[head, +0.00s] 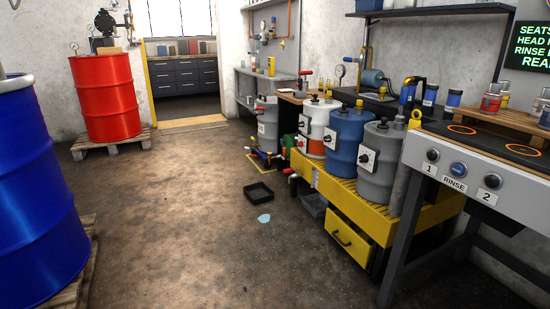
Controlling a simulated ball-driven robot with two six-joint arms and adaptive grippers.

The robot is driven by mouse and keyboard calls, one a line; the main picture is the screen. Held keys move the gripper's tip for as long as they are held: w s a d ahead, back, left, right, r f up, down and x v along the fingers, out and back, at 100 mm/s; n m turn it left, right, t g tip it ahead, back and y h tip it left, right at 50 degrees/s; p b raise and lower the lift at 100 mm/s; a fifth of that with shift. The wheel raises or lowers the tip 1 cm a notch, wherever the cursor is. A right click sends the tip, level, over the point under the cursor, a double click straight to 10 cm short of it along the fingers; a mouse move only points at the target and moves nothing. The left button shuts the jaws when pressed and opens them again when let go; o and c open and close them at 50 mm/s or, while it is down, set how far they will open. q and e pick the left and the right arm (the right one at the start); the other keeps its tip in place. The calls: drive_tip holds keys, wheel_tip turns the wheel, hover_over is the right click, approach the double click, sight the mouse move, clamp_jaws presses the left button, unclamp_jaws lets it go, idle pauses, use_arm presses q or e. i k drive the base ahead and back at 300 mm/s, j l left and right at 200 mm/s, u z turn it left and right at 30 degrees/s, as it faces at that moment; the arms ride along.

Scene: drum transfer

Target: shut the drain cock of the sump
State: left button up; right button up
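A yellow sump (324,186) with a grated top stands along the right side and carries several drums. A small red-handled fitting (289,171) sticks out at its far left end, low down. It looks like the drain cock, but it is too small to tell whether it is open or shut. A light blue puddle (264,218) lies on the floor in front of the sump, beside a black tray (258,192). Neither of my grippers shows in the head view.
A blue drum (30,190) at the left and a red drum (105,97) behind it stand on pallets. A grey bin (313,205) and a yellow drawer (350,238) are below the sump. A rinse bench (462,172) stands at the right. The middle floor is clear.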

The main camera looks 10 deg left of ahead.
sight(284, 171)
drive_tip(key=i+j+u, duration=0.1)
drive_tip(key=i, duration=0.5)
drive_tip(key=i+j, duration=0.15)
drive_tip(key=i, duration=0.45)
drive_tip(key=i+z, duration=0.1)
drive_tip(key=z, duration=0.2)
drive_tip(key=i+j+z, duration=0.1)
drive_tip(key=z, duration=0.2)
